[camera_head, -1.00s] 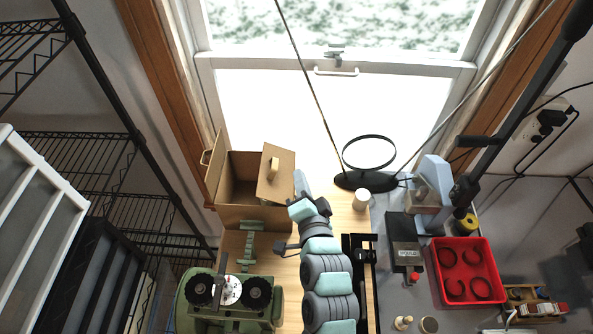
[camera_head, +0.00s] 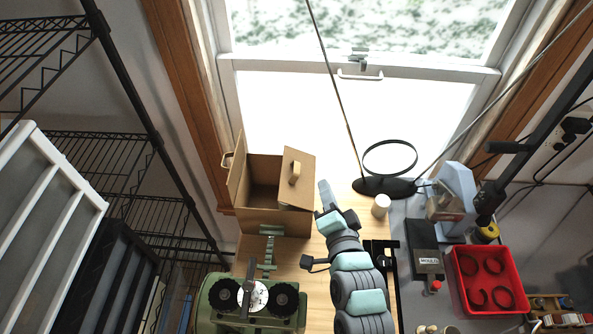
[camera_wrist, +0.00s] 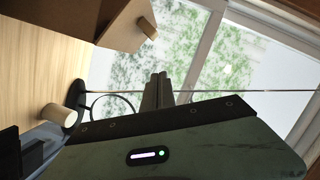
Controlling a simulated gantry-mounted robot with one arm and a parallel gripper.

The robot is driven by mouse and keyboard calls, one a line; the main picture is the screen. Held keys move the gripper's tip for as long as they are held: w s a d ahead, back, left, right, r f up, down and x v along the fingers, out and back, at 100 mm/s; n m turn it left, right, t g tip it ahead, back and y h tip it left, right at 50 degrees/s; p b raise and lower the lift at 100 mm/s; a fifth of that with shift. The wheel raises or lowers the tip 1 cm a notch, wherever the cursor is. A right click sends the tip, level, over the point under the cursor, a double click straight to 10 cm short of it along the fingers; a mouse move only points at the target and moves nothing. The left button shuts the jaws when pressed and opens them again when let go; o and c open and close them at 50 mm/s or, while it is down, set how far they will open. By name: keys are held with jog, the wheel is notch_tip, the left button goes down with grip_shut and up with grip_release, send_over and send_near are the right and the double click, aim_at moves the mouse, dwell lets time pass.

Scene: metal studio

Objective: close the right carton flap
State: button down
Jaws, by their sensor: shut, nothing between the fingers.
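The open brown carton (camera_head: 262,222) stands on the wooden table below the window. Its right flap (camera_head: 298,176), with a tan handle, leans up and inward over the right part of the opening. The left flap (camera_head: 236,180) stands upright, tilted outward, with a handle on its outer side. My gripper (camera_head: 323,184) is just right of the carton, close to the right flap; I cannot tell whether it touches. In the wrist view my gripper (camera_wrist: 158,78) has its fingers together and empty. The carton's brown panel (camera_wrist: 75,22) and a handle (camera_wrist: 147,27) show at the upper left there.
A white cup (camera_head: 380,206) and a black round stand (camera_head: 383,187) are right of my gripper. A green machine (camera_head: 252,300) stands in front of the carton. A red tray (camera_head: 490,278) and a black box (camera_head: 424,245) lie farther right.

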jog(key=p, duration=0.2)
send_over(304, 185)
jog(key=d, duration=0.3)
jog(key=shift+a+f+p, duration=0.5)
jog(key=shift+a+f, duration=0.4)
jog(key=shift+f, duration=0.2)
jog(key=shift+a+f, duration=0.4)
jog(key=shift+a, duration=0.2)
